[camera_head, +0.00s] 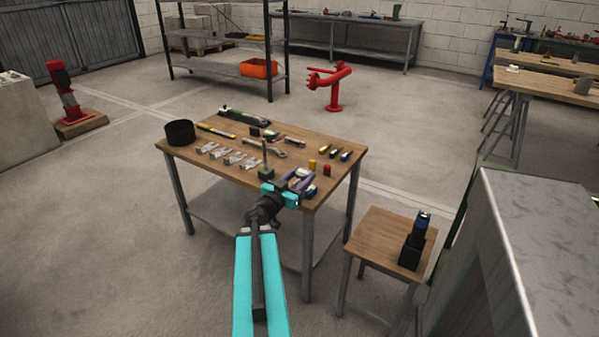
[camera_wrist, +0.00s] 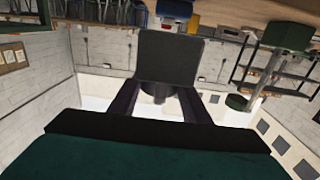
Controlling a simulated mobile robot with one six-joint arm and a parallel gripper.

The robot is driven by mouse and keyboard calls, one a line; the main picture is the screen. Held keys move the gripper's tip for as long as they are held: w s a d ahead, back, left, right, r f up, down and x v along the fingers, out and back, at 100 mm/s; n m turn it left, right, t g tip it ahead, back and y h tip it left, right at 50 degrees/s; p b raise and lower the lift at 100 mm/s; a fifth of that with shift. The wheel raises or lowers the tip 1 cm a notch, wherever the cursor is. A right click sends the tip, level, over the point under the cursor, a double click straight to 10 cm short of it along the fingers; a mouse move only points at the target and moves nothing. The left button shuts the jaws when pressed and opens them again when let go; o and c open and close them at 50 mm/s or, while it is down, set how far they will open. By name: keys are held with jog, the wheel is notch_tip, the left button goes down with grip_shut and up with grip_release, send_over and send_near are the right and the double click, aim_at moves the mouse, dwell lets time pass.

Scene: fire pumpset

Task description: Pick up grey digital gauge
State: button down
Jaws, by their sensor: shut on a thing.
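The grey digital gauge (camera_wrist: 170,58) shows in the wrist view as a dark grey, square-faced block with a short round stem below it. My gripper (camera_wrist: 161,102) has its two dark fingers on either side of the stem and is shut on it. Its display is not visible from this side. In the head view my gripper (camera_head: 296,183) is at the near right edge of the wooden workbench (camera_head: 226,170). The gauge is too small and too mixed with the fingers there to make out clearly.
Brackets (camera_head: 228,156), a black round container (camera_head: 180,133), a green stand (camera_head: 266,172) and small red and yellow pieces lie on the bench. A small side table (camera_head: 383,235) holds a dark device (camera_head: 414,242). Open floor lies left.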

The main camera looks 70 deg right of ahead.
jog(key=shift+s+a+r+p, duration=0.3)
jog(key=shift+a+p, duration=0.3)
jog(key=shift+p, duration=0.8)
jog(key=shift+s+a+f, duration=0.1)
jog(key=shift+f, duration=0.05)
